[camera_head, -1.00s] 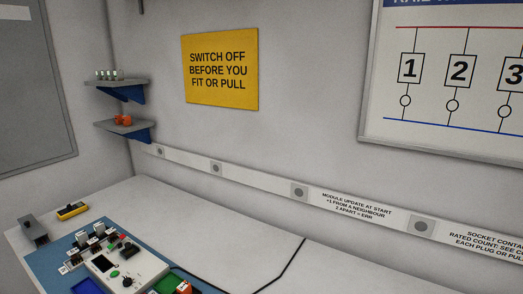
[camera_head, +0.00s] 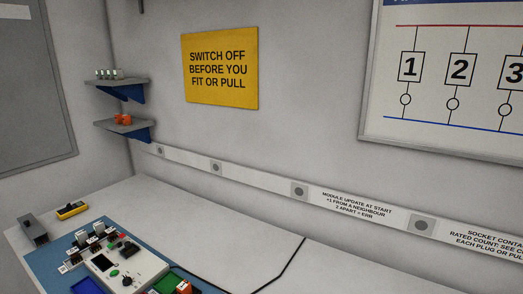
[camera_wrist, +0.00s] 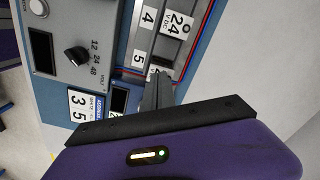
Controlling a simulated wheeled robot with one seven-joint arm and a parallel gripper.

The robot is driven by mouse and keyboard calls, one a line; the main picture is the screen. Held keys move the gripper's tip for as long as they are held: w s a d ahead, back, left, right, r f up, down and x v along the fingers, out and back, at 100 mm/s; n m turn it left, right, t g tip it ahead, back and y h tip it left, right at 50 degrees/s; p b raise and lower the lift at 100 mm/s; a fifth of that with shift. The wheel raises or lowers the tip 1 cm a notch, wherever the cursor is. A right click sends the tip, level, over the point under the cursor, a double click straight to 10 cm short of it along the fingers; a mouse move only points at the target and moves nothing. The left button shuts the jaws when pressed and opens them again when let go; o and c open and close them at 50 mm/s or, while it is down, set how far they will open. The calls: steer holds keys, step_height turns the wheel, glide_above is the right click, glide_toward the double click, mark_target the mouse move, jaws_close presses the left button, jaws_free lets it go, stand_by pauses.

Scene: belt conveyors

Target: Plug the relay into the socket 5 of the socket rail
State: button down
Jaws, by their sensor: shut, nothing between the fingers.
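The socket rail in the wrist view is a grey metal strip (camera_wrist: 145,42) with white labels reading 4 and 5 and a large "24 V DC" label (camera_wrist: 175,24). My gripper (camera_wrist: 160,78) is shut and empty, its dark fingers over the rail's lower end beside the 5 label. The fingers hide part of that end, and I cannot tell whether they touch it. In the head view, small pale upright blocks (camera_head: 83,238) stand at the bench's rear left; I cannot tell whether one is the relay. My gripper is not visible there.
A control box with a black knob (camera_wrist: 77,56) lies left of the rail. On the bench are a blue tray (camera_head: 86,286), a green tray (camera_head: 168,285), a yellow block (camera_head: 71,211) and a grey block (camera_head: 33,230). The bench's right part (camera_head: 215,235) is clear except for a black cable.

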steer(key=shift+r, duration=0.1)
step_height(320, 180, up, 5)
steer(key=p, duration=0.5)
steer(key=shift+f, duration=0.2)
steer(key=shift+r, duration=1.1)
